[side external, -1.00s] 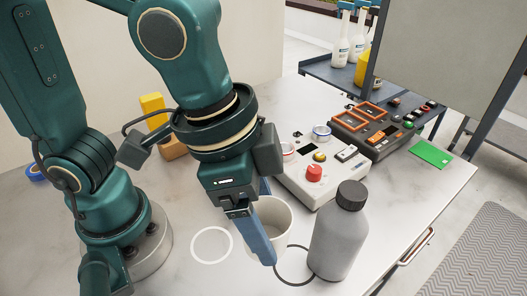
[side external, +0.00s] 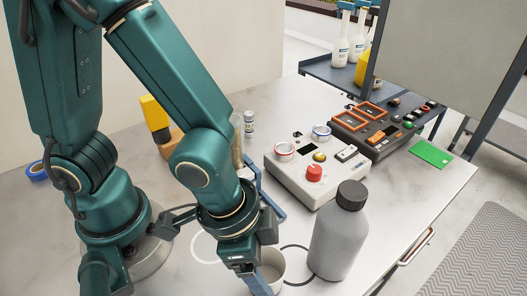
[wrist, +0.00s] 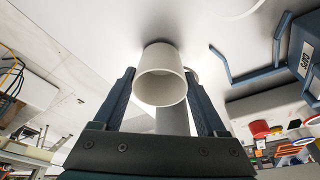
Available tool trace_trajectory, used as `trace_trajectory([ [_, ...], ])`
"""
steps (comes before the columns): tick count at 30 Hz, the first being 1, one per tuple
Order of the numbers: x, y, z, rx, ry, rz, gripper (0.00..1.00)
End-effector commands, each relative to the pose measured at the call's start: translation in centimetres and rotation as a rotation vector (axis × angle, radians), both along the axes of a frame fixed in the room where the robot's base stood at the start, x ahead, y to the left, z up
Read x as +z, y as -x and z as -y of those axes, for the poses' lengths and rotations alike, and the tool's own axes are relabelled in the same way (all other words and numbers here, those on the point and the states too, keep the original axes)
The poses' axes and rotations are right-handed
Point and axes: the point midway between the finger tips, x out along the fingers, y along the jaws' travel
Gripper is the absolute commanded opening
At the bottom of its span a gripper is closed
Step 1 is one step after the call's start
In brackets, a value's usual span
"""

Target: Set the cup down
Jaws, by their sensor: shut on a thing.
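The white cup (side external: 271,268) is at the lower middle of the side view, below my gripper (side external: 258,280). In the wrist view the cup (wrist: 160,88) sits between the two fingers of my gripper (wrist: 163,95), which is shut on it. The cup's open mouth faces the wrist camera. Its base is by the pale tabletop, but I cannot tell whether it touches. A white ring (side external: 197,250) and a dark ring (side external: 309,272) are marked on the table (side external: 405,207). The cup stands between them in the picture, partly hidden by my gripper.
A grey bottle (side external: 338,243) with a black cap stands close right of the cup. A control box (side external: 290,177) with a red knob is behind. A blue angled frame (side external: 268,198) lies behind my gripper. The table's right front is clear.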

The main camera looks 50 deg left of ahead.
Motion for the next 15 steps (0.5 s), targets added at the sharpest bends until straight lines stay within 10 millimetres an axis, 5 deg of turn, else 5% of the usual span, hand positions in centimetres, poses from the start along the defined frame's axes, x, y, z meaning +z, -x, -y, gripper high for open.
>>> trace_trajectory([
  [14, -0.81, 0.03, 0.00, -0.001, -0.001, -0.001, 0.13],
  [15, -0.75, 0.02, 0.01, 0.000, 0.001, -0.001, 0.90],
])
